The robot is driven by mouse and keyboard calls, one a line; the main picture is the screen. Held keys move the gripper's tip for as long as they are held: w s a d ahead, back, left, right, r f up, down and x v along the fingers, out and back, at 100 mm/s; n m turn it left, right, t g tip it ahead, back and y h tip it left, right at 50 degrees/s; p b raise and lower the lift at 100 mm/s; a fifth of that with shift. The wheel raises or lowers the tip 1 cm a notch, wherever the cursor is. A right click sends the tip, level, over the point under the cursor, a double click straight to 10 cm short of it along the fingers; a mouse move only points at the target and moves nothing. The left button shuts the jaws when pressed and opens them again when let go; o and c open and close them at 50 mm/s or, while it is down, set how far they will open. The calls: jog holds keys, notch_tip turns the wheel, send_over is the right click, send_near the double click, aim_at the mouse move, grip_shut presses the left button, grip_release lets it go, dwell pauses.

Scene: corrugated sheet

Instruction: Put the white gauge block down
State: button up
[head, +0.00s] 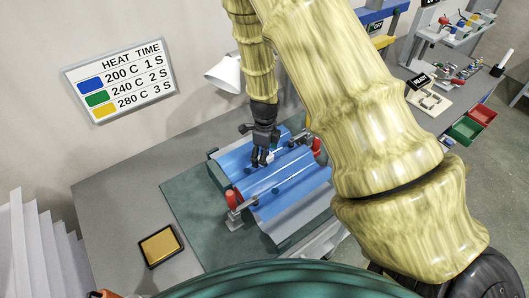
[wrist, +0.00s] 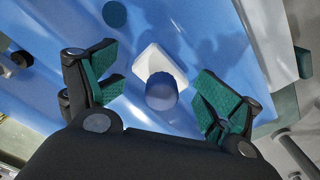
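My gripper (head: 262,160) is over the blue corrugated sheet (head: 293,178) in the head view, pointing down. In the wrist view my gripper (wrist: 156,91) is open, with its green-padded fingers spread wide. The white gauge block (wrist: 150,60) lies between and slightly beyond the fingers, apparently resting on the blue sheet (wrist: 215,45). A dark blue round knob or peg (wrist: 161,93) stands at the block's near side; I cannot tell whether it is part of the block. There is a visible gap between each finger and the block. In the head view the block is mostly hidden by my gripper.
Red-handled clamps (head: 232,200) hold the sheet's edges. A yellow pad in a dark tray (head: 160,246) lies on the grey bench (head: 118,205). A white lamp shade (head: 225,74) stands behind my arm. A heat-time chart (head: 120,80) hangs on the wall.

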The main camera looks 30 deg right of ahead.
jog(key=shift+s+r, duration=0.1)
jog(key=shift+r, duration=0.15)
jog(key=shift+r, duration=0.15)
dwell(0.4)
jog(key=shift+w+r, duration=0.25)
jog(key=shift+r, duration=0.4)
notch_tip(320, 180, up, 12)
jog(key=b, duration=0.2)
jog(key=shift+f, duration=0.25)
jog(key=shift+s, duration=0.1)
